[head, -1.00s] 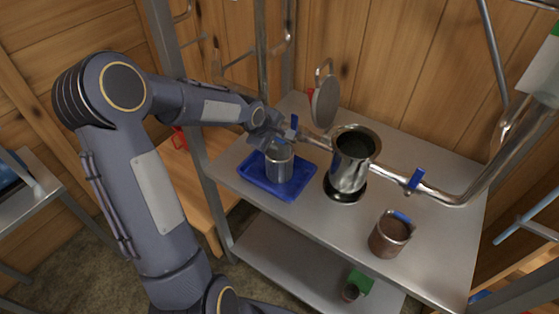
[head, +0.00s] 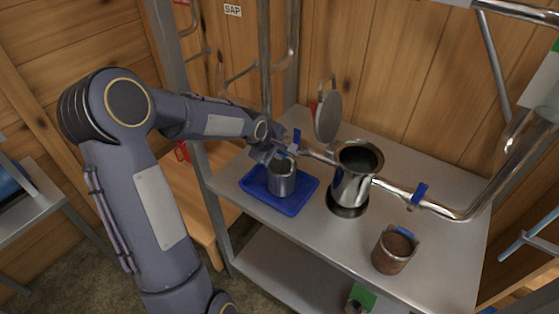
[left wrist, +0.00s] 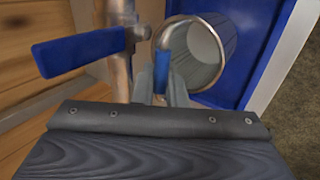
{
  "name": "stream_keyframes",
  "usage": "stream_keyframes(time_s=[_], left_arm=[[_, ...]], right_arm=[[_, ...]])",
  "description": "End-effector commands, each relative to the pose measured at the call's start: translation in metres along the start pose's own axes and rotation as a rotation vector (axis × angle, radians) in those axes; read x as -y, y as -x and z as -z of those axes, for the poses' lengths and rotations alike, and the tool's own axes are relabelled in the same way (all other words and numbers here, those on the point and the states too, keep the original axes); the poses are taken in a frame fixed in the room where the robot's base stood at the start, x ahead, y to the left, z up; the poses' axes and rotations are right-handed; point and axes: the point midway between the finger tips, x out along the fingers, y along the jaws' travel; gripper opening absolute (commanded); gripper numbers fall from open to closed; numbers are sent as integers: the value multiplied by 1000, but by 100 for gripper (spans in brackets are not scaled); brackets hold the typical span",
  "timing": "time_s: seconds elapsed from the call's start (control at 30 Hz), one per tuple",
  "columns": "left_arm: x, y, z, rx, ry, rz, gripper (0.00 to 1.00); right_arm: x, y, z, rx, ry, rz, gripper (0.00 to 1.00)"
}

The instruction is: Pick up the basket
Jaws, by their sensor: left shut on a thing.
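A grey metal cup-like basket (head: 282,180) stands upright over the blue tray (head: 298,205) on the metal shelf. I cannot tell whether its bottom touches the tray. My left gripper (head: 272,153) reaches in from the left and is at the basket's back left rim. In the left wrist view, my left gripper (left wrist: 163,85) is shut on the basket's blue handle (left wrist: 162,68), and the open, hollow basket (left wrist: 215,52) shows just beyond the fingers. A second, rusty brown basket (head: 391,255) with a blue handle stands on the shelf at the front right. My right gripper is out of view.
A shiny metal pot (head: 350,185) stands right of the tray. A round lid (head: 328,115) stands upright behind. The shelf between pot and rusty basket is clear.

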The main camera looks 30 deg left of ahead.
Motion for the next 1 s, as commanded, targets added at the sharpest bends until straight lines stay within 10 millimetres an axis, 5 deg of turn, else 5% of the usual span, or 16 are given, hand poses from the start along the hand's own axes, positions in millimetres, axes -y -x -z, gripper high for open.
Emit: stream_keyframes(time_s=[0.13, 0.37, 0.8, 1.0], left_arm=[[-6, 8, 0, -2, -1, -5, 0], [31, 30, 1, -4, 2, -3, 0], [-29, 114, 0, -1, -2, -7, 0], [-45, 138, 0, 0, -2, -4, 0]], right_arm=[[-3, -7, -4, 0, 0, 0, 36], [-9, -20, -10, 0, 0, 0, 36], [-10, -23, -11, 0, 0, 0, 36], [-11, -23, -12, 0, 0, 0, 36]])
